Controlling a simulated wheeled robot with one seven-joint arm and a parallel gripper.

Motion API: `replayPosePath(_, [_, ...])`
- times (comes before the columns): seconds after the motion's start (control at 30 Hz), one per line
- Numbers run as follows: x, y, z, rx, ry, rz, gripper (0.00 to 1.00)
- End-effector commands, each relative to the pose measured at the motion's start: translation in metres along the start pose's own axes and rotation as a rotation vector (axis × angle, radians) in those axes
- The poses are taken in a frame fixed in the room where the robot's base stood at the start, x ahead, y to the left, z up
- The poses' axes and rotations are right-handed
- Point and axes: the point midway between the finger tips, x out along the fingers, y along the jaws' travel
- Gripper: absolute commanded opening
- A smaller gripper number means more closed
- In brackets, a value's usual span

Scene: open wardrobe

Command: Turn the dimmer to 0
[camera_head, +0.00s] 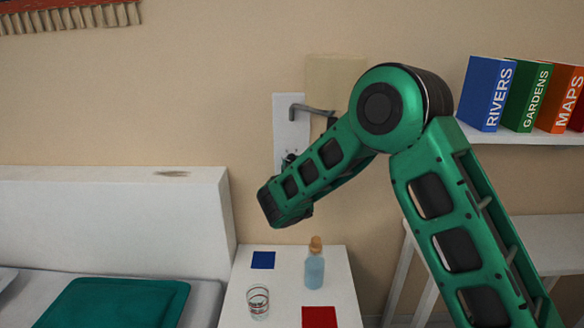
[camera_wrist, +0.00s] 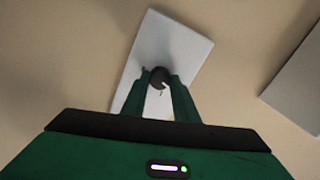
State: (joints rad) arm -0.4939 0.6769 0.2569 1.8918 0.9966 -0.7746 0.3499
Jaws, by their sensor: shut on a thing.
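The dimmer is a small dark round knob (camera_wrist: 159,77) with a light pointer mark, on a pale wall plate (camera_wrist: 170,45) that looks tilted in the wrist view. My gripper (camera_wrist: 160,84) is shut on the knob, one green finger on each side of it. Small marks show on the plate near my wrist, too small to read.
A grey lamp arm (camera_head: 312,108) juts out beside the plate. Below, the white bedside table (camera_head: 240,295) bears a glass (camera_head: 258,302), a corked blue bottle (camera_head: 314,265), a blue square (camera_head: 263,260) and a red square (camera_head: 319,317). A bookshelf (camera_head: 530,137) is at right, the bed (camera_head: 120,215) at left.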

Motion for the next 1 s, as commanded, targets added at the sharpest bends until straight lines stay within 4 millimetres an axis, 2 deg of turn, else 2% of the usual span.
replayPosePath(0.2, [-0.0012, -0.0018, 0.0024, -0.155, -0.014, 0.001, 0.04])
replayPosePath(0.43, [-0.0012, -0.0017, 0.003, -0.26, -0.021, 0.004, 0.04])
replayPosePath(1.0, [-0.0016, -0.0027, 0.0039, -0.309, -0.026, 0.003, 0.04])
